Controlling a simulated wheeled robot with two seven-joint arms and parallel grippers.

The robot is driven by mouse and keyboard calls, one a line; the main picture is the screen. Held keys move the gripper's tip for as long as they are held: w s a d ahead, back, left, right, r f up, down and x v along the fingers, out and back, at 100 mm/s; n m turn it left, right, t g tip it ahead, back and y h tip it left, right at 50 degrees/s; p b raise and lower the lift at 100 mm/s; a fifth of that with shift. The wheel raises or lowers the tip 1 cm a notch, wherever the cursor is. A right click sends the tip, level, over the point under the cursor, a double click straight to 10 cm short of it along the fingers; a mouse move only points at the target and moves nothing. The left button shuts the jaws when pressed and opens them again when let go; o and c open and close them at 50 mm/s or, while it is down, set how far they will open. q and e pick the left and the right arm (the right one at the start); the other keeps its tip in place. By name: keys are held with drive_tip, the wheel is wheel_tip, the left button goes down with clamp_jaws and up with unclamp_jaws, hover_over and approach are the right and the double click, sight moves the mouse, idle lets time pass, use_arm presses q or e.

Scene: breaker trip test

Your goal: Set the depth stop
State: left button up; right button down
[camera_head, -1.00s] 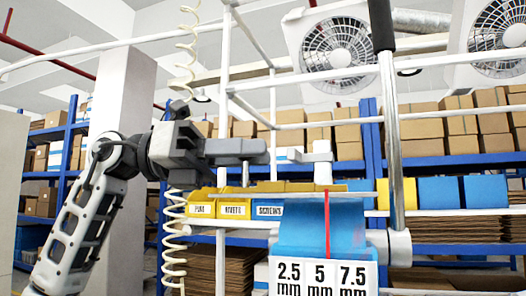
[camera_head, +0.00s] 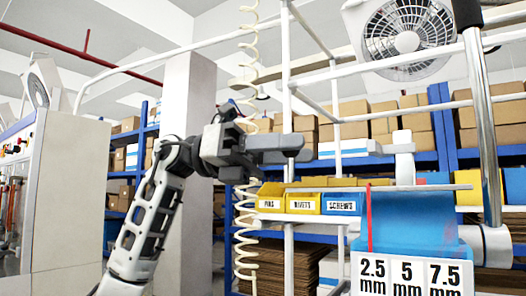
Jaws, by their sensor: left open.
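The depth stop press shows at lower right in the head view. It has a blue body (camera_head: 405,236) and a white scale card (camera_head: 413,276) marked 2.5, 5 and 7.5 mm. A thin red pointer (camera_head: 369,222) hangs in front of the blue body, just left of the 2.5 mark's centre. A white post (camera_head: 404,160) with a crosspiece rises above the body. My left gripper (camera_head: 298,149) is open, seen edge-on, left of the white post and above the yellow bins. I see a gap between fingers and post; nothing shows held. My right gripper is out of view.
Yellow bins (camera_head: 303,205) labelled PINS and RIVETS and a blue SCREWS bin (camera_head: 342,204) sit below my gripper. A coiled cable (camera_head: 246,150) hangs behind it. A steel lever (camera_head: 484,130) rises right of the post. White frame bars (camera_head: 288,70) stand around.

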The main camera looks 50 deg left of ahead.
use_arm(q)
drive_tip(key=shift+a, duration=0.1)
drive_tip(key=v, duration=1.6)
